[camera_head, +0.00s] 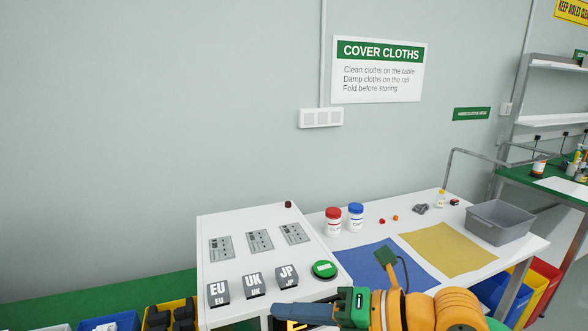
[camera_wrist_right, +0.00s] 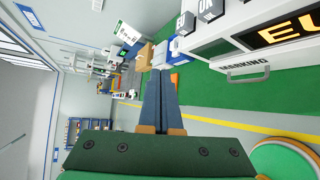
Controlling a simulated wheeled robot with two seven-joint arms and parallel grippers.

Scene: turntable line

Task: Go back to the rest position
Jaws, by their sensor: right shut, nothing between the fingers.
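My right gripper (camera_head: 278,311) comes in from the bottom right of the head view, its fingers pointing left near the front edge of the white console (camera_head: 240,282). In the right wrist view the gripper (camera_wrist_right: 161,72) has its two blue fingers pressed together with nothing between them. The orange forearm reaches across the bottom of the head view, in front of the table. My left gripper does not show in either view.
The console carries EU (camera_head: 218,293), UK (camera_head: 255,286) and JP (camera_head: 287,277) blocks and a green button (camera_head: 324,269). On the white table lie a blue cloth (camera_head: 372,268), a yellow cloth (camera_head: 447,249) and a grey bin (camera_head: 496,222). Red and blue lidded jars stand behind.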

